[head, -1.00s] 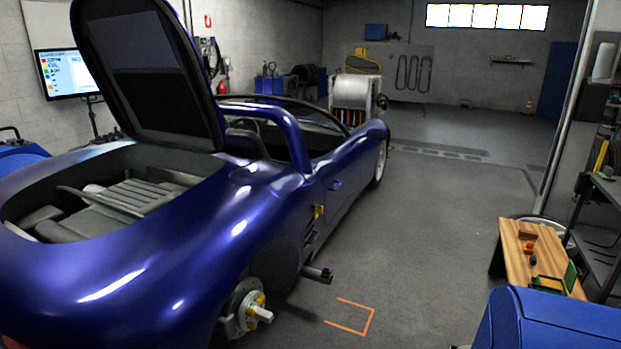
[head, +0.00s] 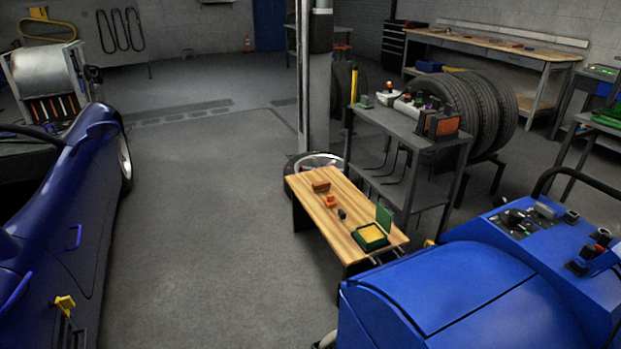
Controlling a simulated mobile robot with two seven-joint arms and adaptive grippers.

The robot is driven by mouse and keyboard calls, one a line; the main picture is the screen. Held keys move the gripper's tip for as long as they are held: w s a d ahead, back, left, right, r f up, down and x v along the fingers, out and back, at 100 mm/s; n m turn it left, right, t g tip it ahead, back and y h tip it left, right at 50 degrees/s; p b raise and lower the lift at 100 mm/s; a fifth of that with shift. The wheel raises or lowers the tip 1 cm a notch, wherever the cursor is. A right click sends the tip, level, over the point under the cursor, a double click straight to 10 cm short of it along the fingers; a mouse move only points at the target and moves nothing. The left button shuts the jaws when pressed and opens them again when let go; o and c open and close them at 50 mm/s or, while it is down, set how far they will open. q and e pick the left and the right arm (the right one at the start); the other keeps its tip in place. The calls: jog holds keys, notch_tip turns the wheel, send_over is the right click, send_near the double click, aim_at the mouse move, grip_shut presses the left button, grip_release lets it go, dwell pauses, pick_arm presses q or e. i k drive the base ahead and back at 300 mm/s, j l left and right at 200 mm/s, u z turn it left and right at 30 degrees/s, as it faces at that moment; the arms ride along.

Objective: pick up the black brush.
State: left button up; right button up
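No object can be clearly recognised as a black brush. A small dark object (head: 342,214) lies on the wooden bench (head: 305,200) in the head view, too small to identify for sure. It lies between an orange item (head: 330,201) and an open green case (head: 371,236) with a yellow inside. Neither of my grippers is in view.
A brown block (head: 321,187) lies at the bench's far end. A grey cart (head: 400,128) and tyres (head: 470,105) stand behind it. A blue machine (head: 480,290) fills the lower right. The blue car (head: 60,240) is at the left. Floor between is clear.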

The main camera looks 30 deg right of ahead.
aim_at(342, 215)
jog(key=i+z, duration=0.15)
jog(key=i, duration=0.4)
jog(key=i+j+z, duration=0.15)
jog(key=i, duration=0.4)
jog(key=i+j+z, duration=0.15)
jog(key=i, duration=0.4)
